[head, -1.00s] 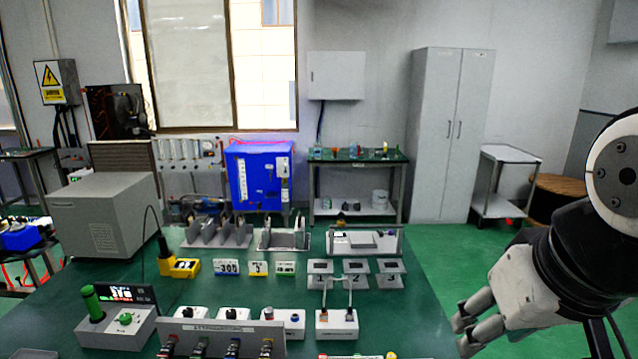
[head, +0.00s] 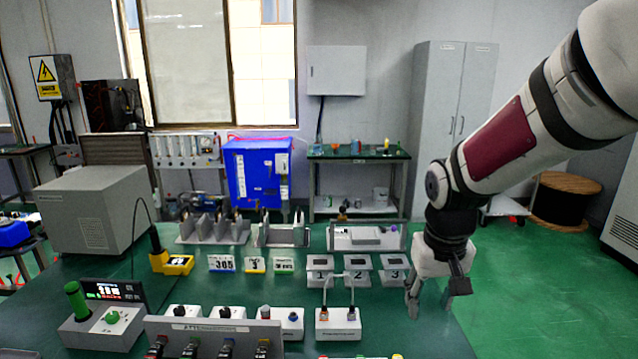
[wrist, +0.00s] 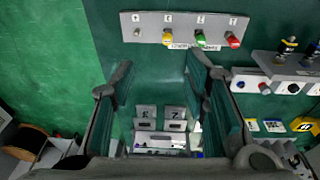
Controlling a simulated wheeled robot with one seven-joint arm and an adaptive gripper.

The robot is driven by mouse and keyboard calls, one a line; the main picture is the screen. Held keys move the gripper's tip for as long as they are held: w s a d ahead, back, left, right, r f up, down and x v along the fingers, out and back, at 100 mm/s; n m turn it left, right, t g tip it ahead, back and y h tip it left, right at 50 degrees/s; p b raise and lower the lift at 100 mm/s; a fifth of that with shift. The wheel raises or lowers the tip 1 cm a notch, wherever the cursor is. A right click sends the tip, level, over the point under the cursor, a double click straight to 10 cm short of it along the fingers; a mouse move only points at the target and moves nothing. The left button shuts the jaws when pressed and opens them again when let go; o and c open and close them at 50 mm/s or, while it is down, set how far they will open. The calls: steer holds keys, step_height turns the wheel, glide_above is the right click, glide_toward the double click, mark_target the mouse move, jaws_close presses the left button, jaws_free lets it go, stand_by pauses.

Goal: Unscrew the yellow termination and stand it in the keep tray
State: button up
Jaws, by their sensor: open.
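The yellow termination (wrist: 168,40) is on a grey panel (wrist: 150,27) at the top of the wrist view, beside a green and a red one. In the head view only a bit of yellow (head: 397,356) shows at the bottom edge. My gripper (head: 430,304) is open and empty, pointing down over the right side of the green table, apart from the termination. Its two fingers also frame the wrist view (wrist: 160,85). Grey trays stand at the back of the table, one at the right (head: 340,243) and a slotted one (head: 282,238); I cannot tell which is the keep tray.
Three numbered stands (head: 357,268) are left of my gripper. A white box with two upright connectors (head: 338,322) and a panel of several knobbed connectors (head: 215,328) stand in front. A grey cabinet (head: 97,215) is at the left. The right table edge is clear.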

steer(key=g+b, duration=0.2)
steer(key=b, duration=0.1)
glide_above(398, 358)
steer(key=shift+y, duration=0.3)
step_height(398, 358, down, 19)
steer(key=shift+f+b, duration=1.9)
steer(key=shift+f, duration=2.6)
steer(key=shift+c, duration=0.6)
jaws_close()
steer(key=shift+r, duration=0.1)
steer(key=shift+r+p, duration=1.45)
steer(key=shift+r, duration=1.5)
